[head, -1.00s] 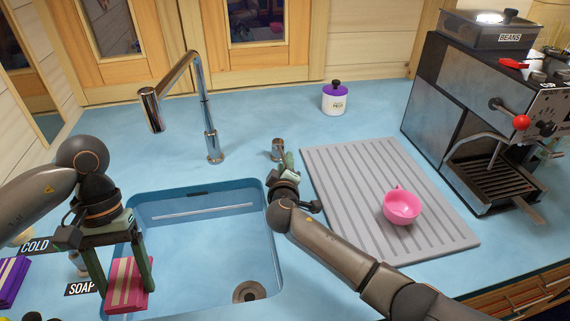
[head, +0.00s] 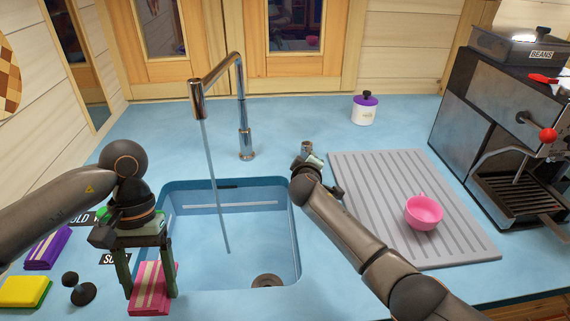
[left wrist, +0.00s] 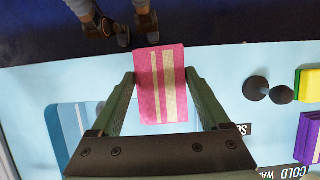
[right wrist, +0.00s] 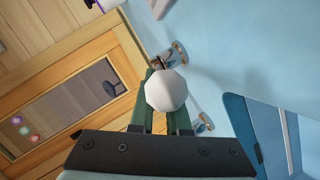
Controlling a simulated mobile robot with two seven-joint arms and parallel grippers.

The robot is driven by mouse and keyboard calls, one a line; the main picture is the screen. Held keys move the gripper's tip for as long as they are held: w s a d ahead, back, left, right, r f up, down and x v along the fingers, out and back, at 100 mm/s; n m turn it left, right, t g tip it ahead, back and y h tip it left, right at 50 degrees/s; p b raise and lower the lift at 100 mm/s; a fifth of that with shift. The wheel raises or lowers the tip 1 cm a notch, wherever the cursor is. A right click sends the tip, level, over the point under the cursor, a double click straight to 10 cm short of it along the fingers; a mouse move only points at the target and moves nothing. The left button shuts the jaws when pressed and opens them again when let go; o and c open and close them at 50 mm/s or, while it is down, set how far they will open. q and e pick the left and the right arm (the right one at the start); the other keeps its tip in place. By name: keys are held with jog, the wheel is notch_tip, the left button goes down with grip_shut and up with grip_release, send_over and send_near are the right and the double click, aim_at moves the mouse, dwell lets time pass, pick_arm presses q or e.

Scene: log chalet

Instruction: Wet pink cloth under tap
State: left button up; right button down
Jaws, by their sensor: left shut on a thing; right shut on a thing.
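The pink cloth (head: 150,289), folded and with pale stripes, is at the counter's front edge, left of the sink (head: 290,240). My left gripper (head: 146,285) is shut on it from above, one finger on each side, as the left wrist view (left wrist: 160,88) shows. I cannot tell if it touches the counter. The chrome tap (head: 243,110) stands behind the sink, and a thin stream of water (head: 213,190) falls from its spout into the basin. My right gripper (right wrist: 162,88) is shut on a pale, faceted knob (right wrist: 166,90), beside the chrome fitting (head: 306,147) right of the tap.
A purple cloth (head: 48,247), a yellow sponge (head: 24,291) and a dark knobbed thing (head: 78,289) are left of my left gripper. A grey drain mat (head: 380,190) with a pink cup (head: 423,212) lies right of my right arm. A coffee machine (head: 500,130) stands far right.

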jog(key=shift+s+d+f, duration=0.1)
jog(key=shift+d+f, duration=0.35)
jog(key=shift+d, duration=0.2)
pick_arm(q)
jog(key=shift+d, duration=0.1)
pick_arm(e)
jog(key=c, duration=0.9)
grip_release()
jog(key=shift+s+d+r, duration=0.1)
pick_arm(q)
jog(key=shift+s, duration=0.1)
jog(key=shift+r, duration=0.1)
pick_arm(e)
jog(key=shift+s, duration=0.1)
pick_arm(q)
jog(key=shift+r, duration=0.15)
pick_arm(e)
jog(key=shift+s+a+r, duration=0.15)
jog(key=shift+s+a, duration=0.15)
jog(key=shift+s, duration=0.15)
pick_arm(q)
jog(key=shift+s+r+p, duration=0.1)
jog(key=shift+r+p, duration=0.5)
jog(key=shift+p, duration=0.1)
pick_arm(e)
jog(key=v, duration=1.1)
jog(key=shift+w+a+r, duration=0.15)
jog(key=shift+a+r, duration=0.1)
jog(key=shift+r, duration=0.1)
